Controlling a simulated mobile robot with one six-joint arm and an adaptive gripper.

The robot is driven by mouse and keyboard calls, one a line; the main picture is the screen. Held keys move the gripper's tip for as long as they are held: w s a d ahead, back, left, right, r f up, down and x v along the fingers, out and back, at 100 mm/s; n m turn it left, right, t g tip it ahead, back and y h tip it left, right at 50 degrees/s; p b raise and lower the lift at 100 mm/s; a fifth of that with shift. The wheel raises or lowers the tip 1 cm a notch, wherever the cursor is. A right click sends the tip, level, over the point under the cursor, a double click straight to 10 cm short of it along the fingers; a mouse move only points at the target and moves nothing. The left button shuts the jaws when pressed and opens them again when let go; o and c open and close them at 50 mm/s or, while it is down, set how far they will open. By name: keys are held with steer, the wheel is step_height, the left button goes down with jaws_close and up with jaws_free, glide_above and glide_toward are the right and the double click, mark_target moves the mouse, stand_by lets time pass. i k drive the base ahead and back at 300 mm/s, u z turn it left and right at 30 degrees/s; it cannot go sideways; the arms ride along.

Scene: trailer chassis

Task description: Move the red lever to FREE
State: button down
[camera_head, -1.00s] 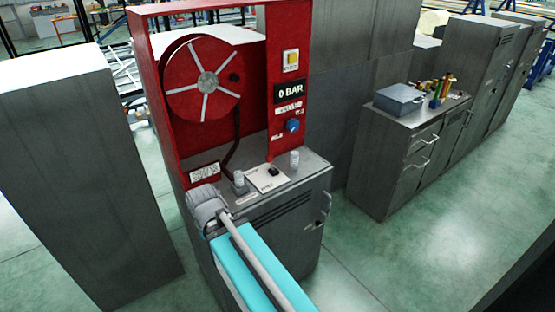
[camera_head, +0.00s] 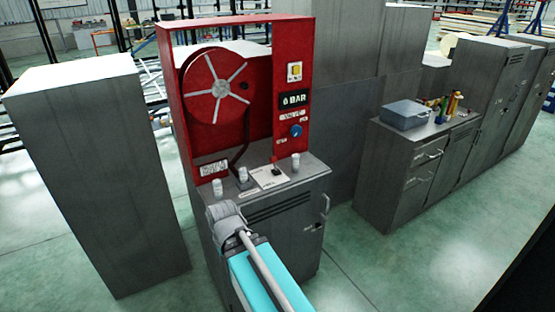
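No red lever can be made out, and no FREE label is legible. The red panel (camera_head: 297,45) stands upright on a grey cabinet (camera_head: 283,245). It carries a round red reel (camera_head: 195,92) with pale spokes, a blue knob (camera_head: 296,131) and a display (camera_head: 295,99) that seems to read 6 BAR. A small black switch or handle (camera_head: 276,171) sits on a white plate on the cabinet top. My arm reaches in from the bottom, its grey end in front of the cabinet's left front edge. My gripper's fingers are not visible.
Several pale short posts (camera_head: 296,161) stand on the cabinet top. A tall grey cabinet (camera_head: 105,190) stands at left. At right, a low grey cabinet (camera_head: 385,190) bears a grey box (camera_head: 405,115) and colored items. The green floor between the cabinets is clear.

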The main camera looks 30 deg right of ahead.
mark_target(273, 160)
steer(key=z, duration=1.1)
steer(key=i, duration=1)
